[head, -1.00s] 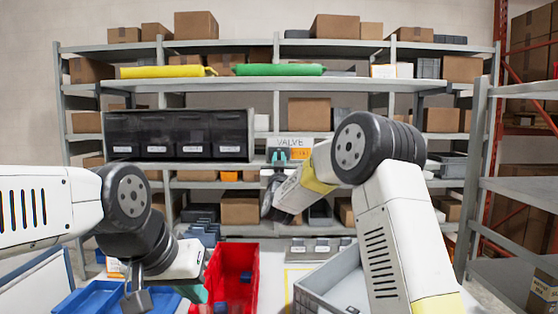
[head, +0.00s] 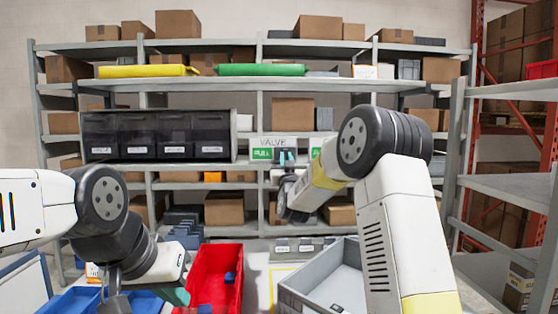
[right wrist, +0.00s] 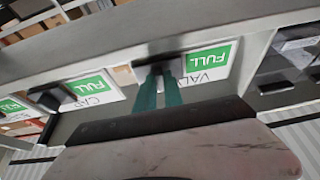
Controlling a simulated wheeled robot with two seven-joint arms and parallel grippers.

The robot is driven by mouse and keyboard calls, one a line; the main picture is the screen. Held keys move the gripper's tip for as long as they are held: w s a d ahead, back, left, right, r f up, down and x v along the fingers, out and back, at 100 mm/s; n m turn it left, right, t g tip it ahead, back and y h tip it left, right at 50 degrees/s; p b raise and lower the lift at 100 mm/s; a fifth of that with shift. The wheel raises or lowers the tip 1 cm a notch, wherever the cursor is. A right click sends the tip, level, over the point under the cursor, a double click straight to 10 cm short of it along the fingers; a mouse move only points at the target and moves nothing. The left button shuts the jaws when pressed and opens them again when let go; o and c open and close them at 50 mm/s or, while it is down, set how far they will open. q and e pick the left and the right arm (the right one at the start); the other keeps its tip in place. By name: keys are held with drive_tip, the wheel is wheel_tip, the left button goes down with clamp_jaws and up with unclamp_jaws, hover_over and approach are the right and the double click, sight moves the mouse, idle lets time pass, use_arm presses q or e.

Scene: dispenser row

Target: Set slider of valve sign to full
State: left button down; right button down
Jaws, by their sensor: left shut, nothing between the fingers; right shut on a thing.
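The valve sign (head: 273,142) is a white label on the shelf edge in the middle of the head view. Its green FULL field (head: 262,154) shows left of my right gripper (head: 285,158); no orange shows. In the right wrist view the sign appears upside down, with the green field (right wrist: 207,57) uncovered. My right gripper (right wrist: 158,88) is shut on the dark slider (right wrist: 172,66) of this sign, which sits beside the green field. My left gripper (head: 178,296) is shut and empty, low at the left above the bins.
Another sign with a green FULL field (right wrist: 92,87) and its own dark slider (right wrist: 46,98) is beside the valve sign. A red bin (head: 216,272), a grey crate (head: 300,285) and blue bins stand below. Dark dispenser drawers (head: 157,135) are left of the sign.

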drive_tip(key=c, duration=1.4)
unclamp_jaws()
drive_tip(key=shift+d, duration=0.35)
drive_tip(key=shift+c, duration=0.2)
drive_tip(key=shift+a, duration=0.1)
drive_tip(key=v, duration=0.8)
